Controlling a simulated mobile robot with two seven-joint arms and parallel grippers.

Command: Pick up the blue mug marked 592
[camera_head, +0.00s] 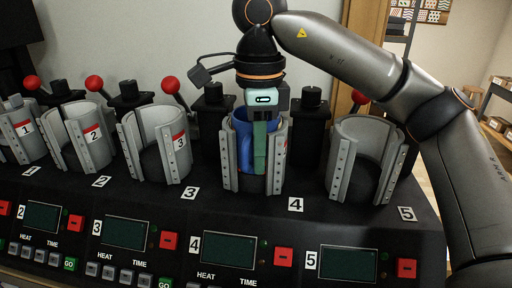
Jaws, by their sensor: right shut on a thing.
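The blue mug (243,150) sits inside the grey curved clamp of press 4 (229,158), and its handle shows at the clamp's front opening. Its marking cannot be read here. My right gripper (260,150) reaches down into press 4 from above and is shut on the mug, with a green finger in front of it. The gripper hides part of the mug and of the clamp. My left gripper is not in view.
Presses 1, 2 (83,140), 3 (158,145) and 5 (362,158) stand in the same row, with red-knobbed levers (94,83) behind. Control panels with screens (228,249) and buttons line the front. Shelves stand at the back right.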

